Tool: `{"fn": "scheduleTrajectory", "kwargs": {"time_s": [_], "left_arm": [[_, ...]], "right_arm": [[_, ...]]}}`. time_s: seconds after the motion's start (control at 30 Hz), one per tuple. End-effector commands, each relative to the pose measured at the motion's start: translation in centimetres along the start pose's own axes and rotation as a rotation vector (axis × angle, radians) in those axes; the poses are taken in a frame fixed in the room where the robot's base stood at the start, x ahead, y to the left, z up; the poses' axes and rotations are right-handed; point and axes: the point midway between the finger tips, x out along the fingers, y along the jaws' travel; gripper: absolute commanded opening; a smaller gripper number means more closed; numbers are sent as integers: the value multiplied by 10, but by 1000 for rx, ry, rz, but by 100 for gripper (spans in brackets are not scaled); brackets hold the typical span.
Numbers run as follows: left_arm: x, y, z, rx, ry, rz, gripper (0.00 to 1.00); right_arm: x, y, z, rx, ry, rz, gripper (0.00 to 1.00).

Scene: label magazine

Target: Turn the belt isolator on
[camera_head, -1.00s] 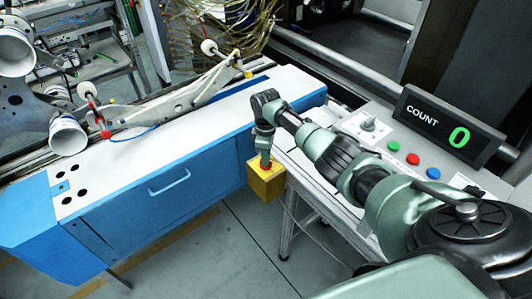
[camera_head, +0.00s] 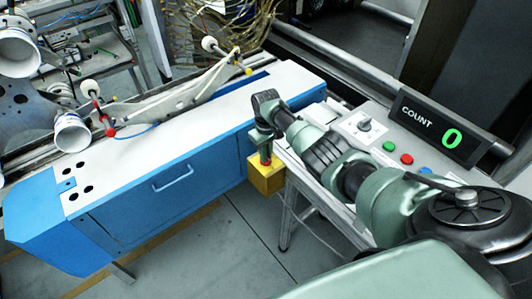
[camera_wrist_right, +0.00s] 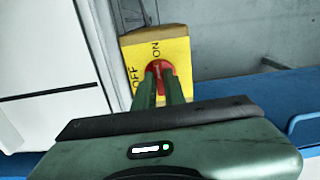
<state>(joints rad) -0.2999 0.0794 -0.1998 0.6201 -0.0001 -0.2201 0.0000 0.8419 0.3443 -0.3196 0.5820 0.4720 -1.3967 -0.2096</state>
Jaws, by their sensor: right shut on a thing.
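The belt isolator is a yellow box (camera_head: 267,181) beside the right end of the blue and white cabinet. In the right wrist view its yellow face (camera_wrist_right: 178,49) carries the word OFF at the left and ON at the upper right. A red knob (camera_wrist_right: 157,67) sits on that face, partly hidden by the fingers. My right gripper (camera_head: 265,160) points down onto it; in the wrist view its two green fingers (camera_wrist_right: 163,76) are shut on the knob. The knob's exact setting cannot be told. My left gripper is not in view.
The blue and white cabinet (camera_head: 190,121) with its handle stands left of the isolator. To the right, a panel has a grey switch (camera_head: 364,123), a green button (camera_head: 390,146), a red button (camera_head: 407,159) and a COUNT display (camera_head: 437,123) reading 0. Open floor lies in front.

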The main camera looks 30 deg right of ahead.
Motion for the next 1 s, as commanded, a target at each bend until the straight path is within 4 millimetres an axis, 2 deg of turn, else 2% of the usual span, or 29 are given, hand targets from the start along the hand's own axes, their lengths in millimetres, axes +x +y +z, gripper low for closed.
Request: {"fn": "scheduleTrajectory", "kwargs": {"time_s": [0.53,0.6,0.63,1.0], "left_arm": [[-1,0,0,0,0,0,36],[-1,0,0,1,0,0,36],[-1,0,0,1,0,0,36],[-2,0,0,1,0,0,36]], "right_arm": [[1,-1,0,27,0,-2,0],[1,-1,0,27,0,-1,25],[0,-1,0,27,0,-1,33],[-3,0,0,25,2,0,33]]}}
